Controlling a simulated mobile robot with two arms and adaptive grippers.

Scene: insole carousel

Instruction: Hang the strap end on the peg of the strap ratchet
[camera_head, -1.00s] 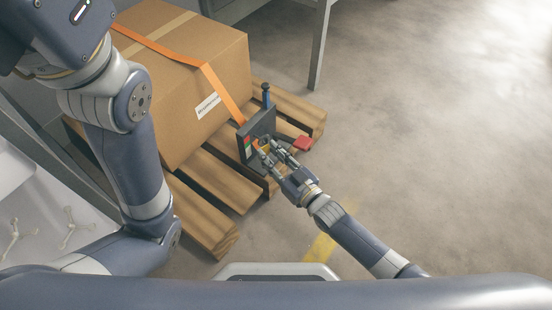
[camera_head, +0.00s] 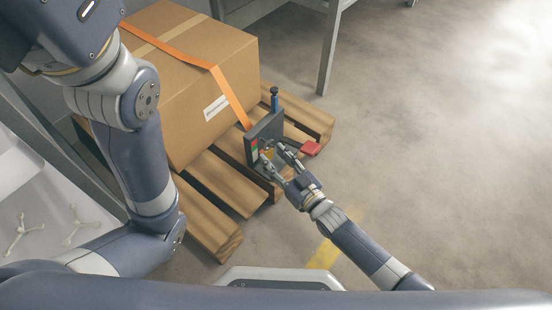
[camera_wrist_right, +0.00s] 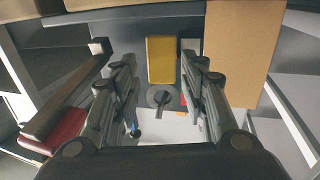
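The orange strap (camera_head: 232,98) runs over the cardboard box and down behind the dark grey strap ratchet (camera_head: 264,133). The ratchet has a blue-topped post (camera_head: 274,97), red and green patches and a red-ended lever (camera_head: 310,148). My right gripper (camera_head: 272,153) is in front of the ratchet. In the right wrist view its fingers (camera_wrist_right: 160,85) stand apart with nothing clasped between them. Beyond them show a yellow block (camera_wrist_right: 161,59) and a grey round part with a short bar (camera_wrist_right: 160,97), possibly the peg. I cannot make out the strap end. My left gripper is out of view.
The box (camera_head: 190,80) sits on a wooden pallet (camera_head: 215,184), with the ratchet at its near right edge. A grey table leg (camera_head: 328,55) stands behind. The concrete floor (camera_head: 430,150) to the right is clear.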

